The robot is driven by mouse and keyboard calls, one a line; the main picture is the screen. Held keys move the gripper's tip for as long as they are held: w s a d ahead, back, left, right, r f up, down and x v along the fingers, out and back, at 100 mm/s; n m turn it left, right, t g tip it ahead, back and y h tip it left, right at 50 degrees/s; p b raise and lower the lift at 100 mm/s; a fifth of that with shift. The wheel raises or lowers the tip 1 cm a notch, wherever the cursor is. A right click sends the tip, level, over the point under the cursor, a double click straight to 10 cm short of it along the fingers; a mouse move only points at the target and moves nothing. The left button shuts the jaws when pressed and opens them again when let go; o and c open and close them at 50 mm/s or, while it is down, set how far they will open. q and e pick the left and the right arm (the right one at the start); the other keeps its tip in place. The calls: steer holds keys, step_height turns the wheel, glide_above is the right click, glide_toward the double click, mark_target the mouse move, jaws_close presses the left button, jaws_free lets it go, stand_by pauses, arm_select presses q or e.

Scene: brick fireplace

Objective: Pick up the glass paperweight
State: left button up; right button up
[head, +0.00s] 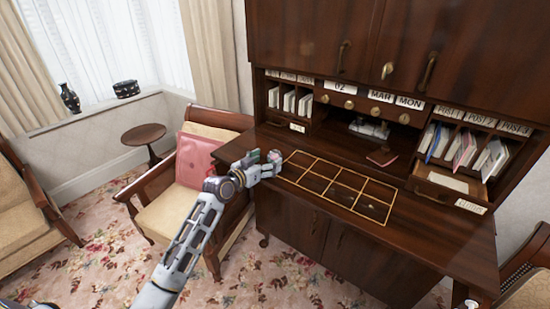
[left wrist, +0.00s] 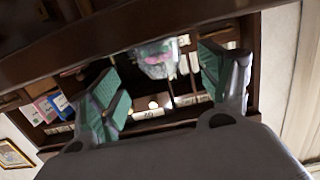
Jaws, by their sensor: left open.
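The glass paperweight (left wrist: 157,58), clear with pink inside, shows in the left wrist view between and beyond my two open fingers. In the head view the paperweight (head: 275,156) is small, at the left end of the desk's writing surface, right at my gripper's tips. My left gripper (head: 265,163) is open and reaches in from the left, low over the desk edge. In the left wrist view the gripper (left wrist: 163,88) has its green pads on either side of the paperweight, with space between. Whether a pad touches it I cannot tell.
The desk (head: 420,228) carries a gold-lined grid (head: 340,187) just right of my gripper. Letter racks (head: 465,152) and an open small drawer (head: 447,182) stand at the back. A chair (head: 190,175) with a pink cushion (head: 198,160) is beside the desk, near my arm.

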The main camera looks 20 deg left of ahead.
mark_target(271, 158)
arm_select(q)
steer(key=shift+x, duration=1.75)
steer(key=shift+a+f, duration=0.1)
steer(key=shift+c, duration=0.4)
steer(key=c, duration=1.2)
